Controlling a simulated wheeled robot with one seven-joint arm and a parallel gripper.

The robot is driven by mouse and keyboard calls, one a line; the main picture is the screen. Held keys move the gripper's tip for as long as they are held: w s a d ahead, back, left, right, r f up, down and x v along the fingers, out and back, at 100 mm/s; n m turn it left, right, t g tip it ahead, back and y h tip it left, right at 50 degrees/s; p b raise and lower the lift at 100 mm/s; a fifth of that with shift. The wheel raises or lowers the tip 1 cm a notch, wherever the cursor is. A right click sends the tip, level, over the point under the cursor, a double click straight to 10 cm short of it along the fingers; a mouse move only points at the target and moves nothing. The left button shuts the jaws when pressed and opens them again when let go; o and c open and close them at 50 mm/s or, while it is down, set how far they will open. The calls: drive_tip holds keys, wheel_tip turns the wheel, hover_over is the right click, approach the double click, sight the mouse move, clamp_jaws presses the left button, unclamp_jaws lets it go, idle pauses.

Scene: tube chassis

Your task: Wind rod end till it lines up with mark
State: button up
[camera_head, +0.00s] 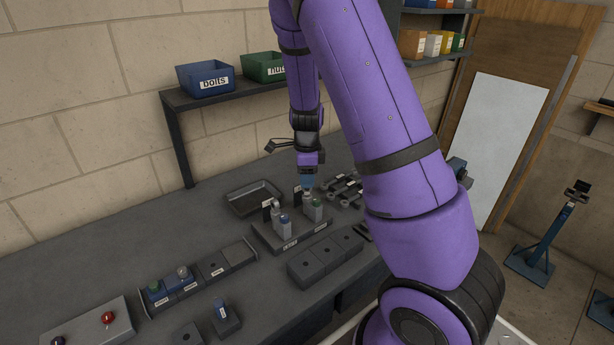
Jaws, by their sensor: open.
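My gripper (307,182) hangs from the purple arm, pointing down over a labelled fixture (263,234) on the dark bench. It is open; its fingertips are small and partly hard to see. Short upright grey posts stand on the fixture. One front post has a blue part (284,219), another a green part (317,203). A further pale post (307,196) stands right under my gripper; I cannot tell if they touch. Several ring-ended rod parts (345,190) lie to the right, partly behind my arm. The alignment mark is too small to make out.
A black tray (235,207) lies behind the fixture, and a dark block with holes (304,267) is in front. A labelled rack (197,282) and a box with a red button (107,318) stand left. A shelf (205,98) holds blue (206,80) and green bins (264,68).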

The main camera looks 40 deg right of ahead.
idle(0.4)
drive_tip(key=shift+f, duration=1.45)
clamp_jaws()
drive_tip(key=n, duration=0.5)
